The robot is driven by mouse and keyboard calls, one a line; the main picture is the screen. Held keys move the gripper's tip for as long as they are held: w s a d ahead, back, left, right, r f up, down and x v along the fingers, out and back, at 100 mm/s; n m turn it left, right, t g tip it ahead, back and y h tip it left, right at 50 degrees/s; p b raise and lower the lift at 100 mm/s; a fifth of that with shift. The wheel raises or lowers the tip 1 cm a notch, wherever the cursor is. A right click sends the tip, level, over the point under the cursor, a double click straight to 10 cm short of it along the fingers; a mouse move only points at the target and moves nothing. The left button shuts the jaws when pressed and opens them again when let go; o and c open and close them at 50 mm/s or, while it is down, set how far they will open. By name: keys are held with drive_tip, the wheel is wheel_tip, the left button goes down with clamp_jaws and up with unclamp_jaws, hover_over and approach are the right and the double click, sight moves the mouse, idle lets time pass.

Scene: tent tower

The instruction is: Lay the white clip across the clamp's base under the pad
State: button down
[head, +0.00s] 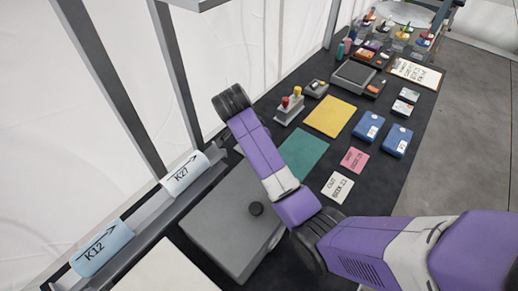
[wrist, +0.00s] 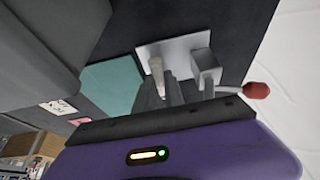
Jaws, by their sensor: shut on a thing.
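In the wrist view, a narrow pale piece, which looks like the white clip (wrist: 157,74), stands out from between my gripper's (wrist: 161,89) dark fingers. My gripper is shut on it. Just beyond is what looks like the clamp: a light grey base plate (wrist: 180,47), an upright grey block (wrist: 204,66) and a red-tipped handle (wrist: 257,90) to the right. The clip overlaps the base plate in this view; I cannot tell whether they touch. The pad is not clearly visible. In the head view my arm hides the gripper, clip and clamp.
A teal mat (head: 303,154) lies near my arm, with a yellow mat (head: 330,116) beyond it. A large grey case (head: 223,222) is at the near left. A small box with red and yellow knobs (head: 290,108) stands at the back. Blue packs (head: 397,140) lie to the right.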

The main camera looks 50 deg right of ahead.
drive_tip(key=shift+f, duration=0.4)
drive_tip(key=shift+s+r, duration=0.1)
drive_tip(key=shift+f, duration=0.35)
drive_tip(key=shift+f, duration=0.1)
